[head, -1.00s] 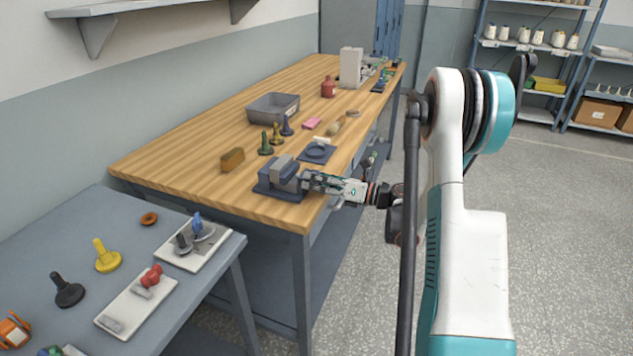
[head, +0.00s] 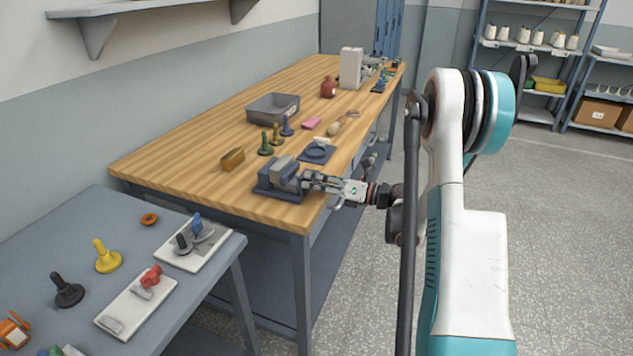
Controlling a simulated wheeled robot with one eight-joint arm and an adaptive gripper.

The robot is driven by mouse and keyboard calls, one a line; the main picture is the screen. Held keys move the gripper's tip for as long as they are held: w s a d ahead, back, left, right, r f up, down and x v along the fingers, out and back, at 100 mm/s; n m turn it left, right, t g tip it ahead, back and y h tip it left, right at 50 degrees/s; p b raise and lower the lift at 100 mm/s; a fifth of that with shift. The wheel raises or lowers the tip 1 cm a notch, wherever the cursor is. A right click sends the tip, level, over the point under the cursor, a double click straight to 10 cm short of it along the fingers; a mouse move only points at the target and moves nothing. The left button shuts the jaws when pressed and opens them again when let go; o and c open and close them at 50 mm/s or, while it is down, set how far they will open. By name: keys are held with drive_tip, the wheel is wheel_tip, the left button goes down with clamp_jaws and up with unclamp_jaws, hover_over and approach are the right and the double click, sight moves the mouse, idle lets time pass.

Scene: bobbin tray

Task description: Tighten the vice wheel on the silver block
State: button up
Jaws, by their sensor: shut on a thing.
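The blue-grey vice (head: 268,188) stands near the front right corner of the wooden bench. A silver block (head: 283,166) sits at the top of the vice, between its jaws as far as I can tell. My gripper (head: 308,181) reaches in from the right, level with the vice's right end. Its fingers are shut on the vice wheel, which they mostly hide. The wheel's exact angle is too small to tell.
A grey table (head: 100,230) with trays is at the left front.

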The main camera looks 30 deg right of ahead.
drive_tip(key=shift+f, duration=0.1)
idle(0.6)
drive_tip(key=o, duration=1.1)
drive_tip(key=v, duration=1.2)
